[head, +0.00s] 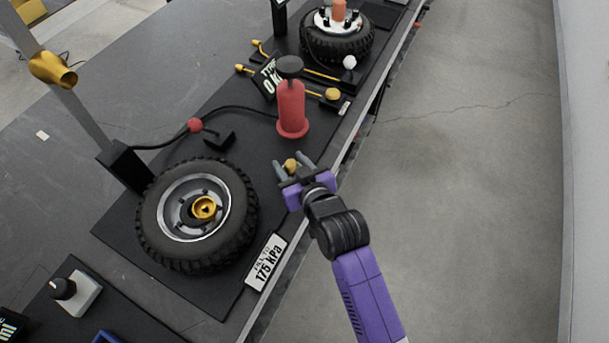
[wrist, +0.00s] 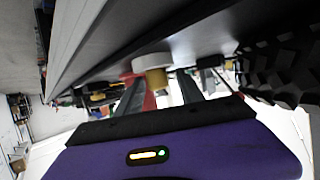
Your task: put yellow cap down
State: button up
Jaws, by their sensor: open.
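The small yellow cap (head: 291,165) is at the front edge of the black board, between the tips of my gripper (head: 293,162). In the wrist view, which looks upside down, the yellow cap (wrist: 158,79) shows beyond and between the two fingers of my gripper (wrist: 160,90). A pale round piece (wrist: 151,62) lies between the cap and the dark board surface. The fingers are apart, with a gap visible on each side of the cap. I cannot tell whether either finger touches it.
A tyre (head: 197,215) with a gold hub lies left of my gripper. A red pump (head: 291,108) stands just behind it. A "175 kPa" plate (head: 267,262) lies in front of the tyre. A second tyre (head: 337,38) is farther back. Open floor (head: 470,180) lies right of the bench.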

jog(key=v, duration=1)
jog(key=shift+w+d+r, duration=0.1)
jog(key=shift+w, duration=0.1)
jog(key=s+d+f+m+t+h, duration=0.1)
jog(key=s+d+m+h, duration=0.1)
jog(key=s+d, duration=0.5)
jog(key=s+d+f+m+t+h, duration=0.1)
jog(key=s+d+f+m, duration=0.1)
jog(key=s+d, duration=0.5)
jog(key=s+d+r+h, duration=0.1)
jog(key=s+d+r, duration=0.1)
jog(key=s, duration=0.3)
jog(key=s+d+r+m+h, duration=0.1)
jog(key=s+d+r, duration=0.2)
jog(key=s+r, duration=0.1)
jog(key=s+d+r+m+t+h, duration=0.1)
jog(key=s+d+r, duration=0.2)
jog(key=s, duration=0.4)
jog(key=shift+r+h, duration=0.3)
jog(key=shift+r, duration=0.05)
jog(key=shift+s, duration=0.1)
